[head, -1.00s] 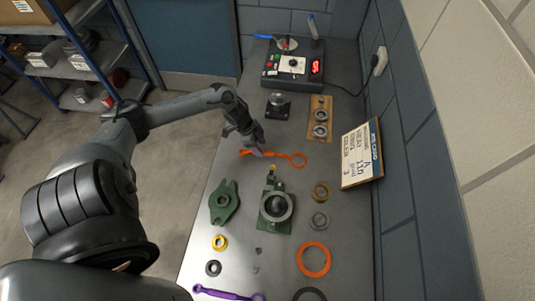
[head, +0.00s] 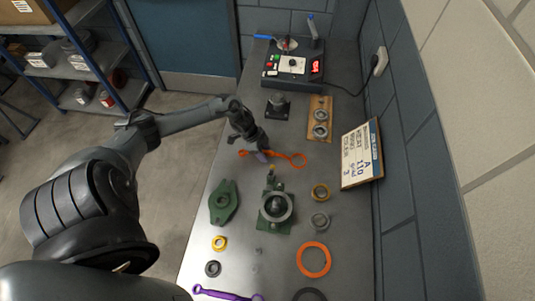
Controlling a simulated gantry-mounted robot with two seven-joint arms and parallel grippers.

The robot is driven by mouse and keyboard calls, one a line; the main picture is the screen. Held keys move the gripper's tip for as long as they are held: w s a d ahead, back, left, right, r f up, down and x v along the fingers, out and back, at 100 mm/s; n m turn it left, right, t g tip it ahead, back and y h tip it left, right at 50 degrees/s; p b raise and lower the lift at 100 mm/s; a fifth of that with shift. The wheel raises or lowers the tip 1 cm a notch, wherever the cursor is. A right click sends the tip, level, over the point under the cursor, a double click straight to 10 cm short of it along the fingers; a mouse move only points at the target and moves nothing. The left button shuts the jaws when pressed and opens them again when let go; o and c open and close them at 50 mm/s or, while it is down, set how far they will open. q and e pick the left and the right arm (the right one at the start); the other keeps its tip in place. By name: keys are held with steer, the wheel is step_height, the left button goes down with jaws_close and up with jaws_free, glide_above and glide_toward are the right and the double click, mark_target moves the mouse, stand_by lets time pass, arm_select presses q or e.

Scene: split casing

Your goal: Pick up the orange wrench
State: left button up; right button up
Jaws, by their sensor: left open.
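The orange wrench (head: 283,155) lies on the grey metal workbench (head: 230,270), its ring end to the right and its other end to the left. My left gripper (head: 261,156) is open and points down at the wrench's left part. One finger overlaps the handle in the picture. I cannot tell whether the fingers touch the wrench. My right gripper is not in view.
A green casing with a bearing (head: 277,207) and a green flange plate (head: 223,203) stand nearer. A dark mount (head: 278,105) and a wooden board with rings (head: 320,118) lie beyond. A sign (head: 361,155) stands at the right wall. A purple wrench (head: 228,293) lies in front.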

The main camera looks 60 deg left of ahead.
arm_select(q)
steer(key=shift+f, duration=0.15)
stand_by(0.3)
jaws_close()
